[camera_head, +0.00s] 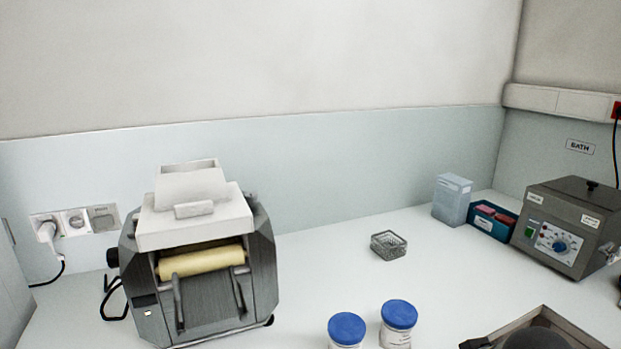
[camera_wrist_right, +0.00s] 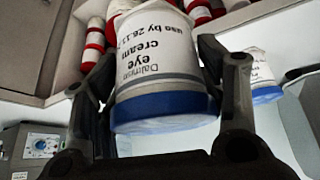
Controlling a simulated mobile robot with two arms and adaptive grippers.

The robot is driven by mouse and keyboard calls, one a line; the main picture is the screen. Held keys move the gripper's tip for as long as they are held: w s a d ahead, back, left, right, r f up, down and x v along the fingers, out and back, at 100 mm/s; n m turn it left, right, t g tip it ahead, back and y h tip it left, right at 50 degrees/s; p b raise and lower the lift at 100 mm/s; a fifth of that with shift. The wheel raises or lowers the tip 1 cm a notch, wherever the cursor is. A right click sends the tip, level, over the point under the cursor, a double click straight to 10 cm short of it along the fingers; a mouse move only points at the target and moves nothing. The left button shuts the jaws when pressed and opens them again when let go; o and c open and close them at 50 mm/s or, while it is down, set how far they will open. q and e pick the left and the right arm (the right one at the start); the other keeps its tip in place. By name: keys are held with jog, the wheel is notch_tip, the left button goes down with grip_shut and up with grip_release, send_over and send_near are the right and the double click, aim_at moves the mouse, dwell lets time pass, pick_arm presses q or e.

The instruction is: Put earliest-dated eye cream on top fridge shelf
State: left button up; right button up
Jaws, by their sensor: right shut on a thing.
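My right gripper (camera_wrist_right: 158,68) is shut on a white jar with a blue lid (camera_wrist_right: 160,50) in the right wrist view. Its label reads "eye cream" and "use by 26.11", with the rest of the date cut off or unclear. Another white jar with a blue lid (camera_wrist_right: 264,80) shows behind the right finger. In the head view, two blue-lidded jars (camera_head: 346,330) (camera_head: 398,322) stand on the bench at the bottom, their labels too small to read. My left gripper is out of view. No fridge is recognisable.
A roller mill (camera_head: 200,255) stands left, a wire basket (camera_head: 389,246) mid-bench, and a bath unit (camera_head: 565,228) at right. The bench around the basket is clear.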

jog(key=shift+m, duration=0.4)
jog(key=a, duration=0.4)
jog(key=shift+w+r, duration=0.15)
jog(key=shift+w, duration=0.25)
